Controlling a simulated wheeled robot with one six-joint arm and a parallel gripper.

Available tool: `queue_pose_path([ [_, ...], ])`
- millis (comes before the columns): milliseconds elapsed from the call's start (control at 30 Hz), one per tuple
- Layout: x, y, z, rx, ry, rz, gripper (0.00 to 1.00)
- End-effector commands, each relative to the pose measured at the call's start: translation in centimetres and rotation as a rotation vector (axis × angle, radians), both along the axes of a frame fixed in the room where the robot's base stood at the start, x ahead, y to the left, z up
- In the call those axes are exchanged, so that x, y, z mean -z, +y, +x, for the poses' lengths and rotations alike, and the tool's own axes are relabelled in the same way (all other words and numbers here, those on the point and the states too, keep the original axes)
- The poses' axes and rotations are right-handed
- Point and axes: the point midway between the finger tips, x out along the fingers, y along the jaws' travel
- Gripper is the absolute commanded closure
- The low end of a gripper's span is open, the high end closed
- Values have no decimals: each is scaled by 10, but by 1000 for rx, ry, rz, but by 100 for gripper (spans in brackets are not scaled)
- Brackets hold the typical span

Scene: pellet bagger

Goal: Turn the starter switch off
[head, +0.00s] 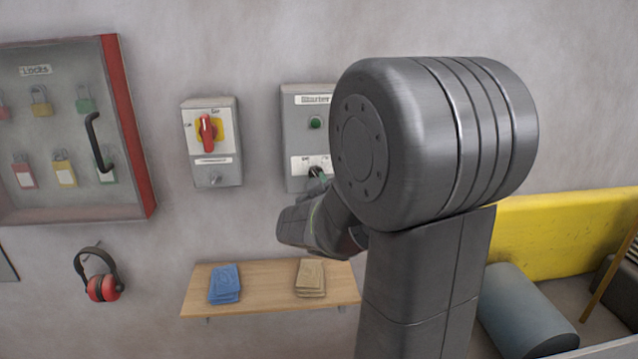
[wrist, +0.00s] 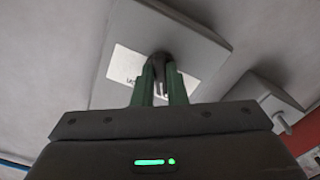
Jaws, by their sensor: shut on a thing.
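The starter box (head: 297,140) is a grey box on the wall with a label strip, a green round button (head: 316,123) and a white plate below it. Its dark starter switch (wrist: 160,60) sits on that plate, which also shows in the wrist view. My gripper (wrist: 162,82) is shut on the switch, with a green finger on either side of it. In the head view my arm covers the right of the box and most of my gripper (head: 318,174). The direction the switch points cannot be told.
A grey box with a red rotary handle (head: 207,134) on yellow is left of the starter. A locks cabinet (head: 132,130) hangs further left, above red ear defenders (head: 102,288). A wooden shelf (head: 265,287) with blue and tan stacks juts out below.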

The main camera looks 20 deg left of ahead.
Motion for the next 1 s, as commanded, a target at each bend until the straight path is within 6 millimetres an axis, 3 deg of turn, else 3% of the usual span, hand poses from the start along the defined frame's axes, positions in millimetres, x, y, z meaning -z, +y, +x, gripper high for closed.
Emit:
queue_pose_path([
  [200,0,0,0,-1,-2,-1,100],
  [233,0,0,0,-1,-2,-1,84],
  [333,0,0,0,-1,-1,0,66],
  [733,0,-3,-5,-1,0,1,66],
  [1000,0,-24,-39,-2,-2,1,66],
])
